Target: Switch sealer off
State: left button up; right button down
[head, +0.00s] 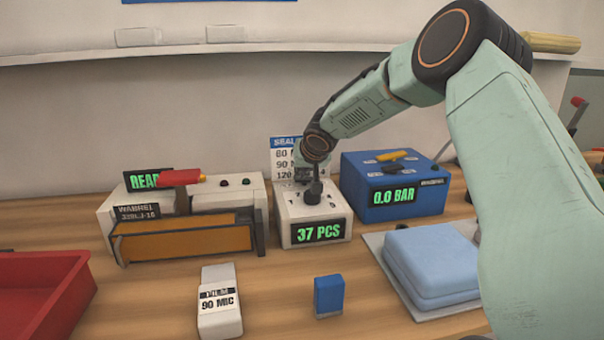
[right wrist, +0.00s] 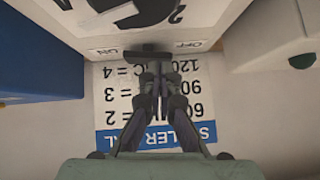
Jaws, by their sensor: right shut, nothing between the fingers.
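The white sealer unit (head: 108,215) stands at the back left, with a green display, a red-topped handle (head: 182,177) and an orange-brown front plate. A white box (head: 284,205) with a green "37 PCS" display and a dark dial knob (head: 313,190) stands to its right. The right wrist view shows ON and OFF labels on a white box face, with a dark switch piece (right wrist: 147,54) between them. My right gripper (head: 307,172) is at the back of the white box; its shut fingers (right wrist: 153,82) point at the switch piece. Contact is unclear. My left gripper is out of view.
A blue "0.0 BAR" box (head: 365,207) stands close right of the white box. A dial chart (head: 282,157) is behind. In front are a film box (head: 219,312), a small blue block (head: 329,296), folded blue sheets (head: 430,255) and a red tray (head: 75,290).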

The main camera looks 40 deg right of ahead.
jog(key=shift+w+a+f+b, duration=0.15)
jog(key=shift+f+b, duration=0.3)
jog(key=shift+b, duration=0.45)
jog(key=shift+r, duration=0.15)
jog(key=shift+s, duration=0.25)
jog(key=shift+s+d+r, duration=0.1)
jog(key=shift+s+d, duration=0.15)
jog(key=shift+d, duration=0.5)
jog(key=shift+w+r, duration=0.1)
jog(key=shift+r, duration=0.05)
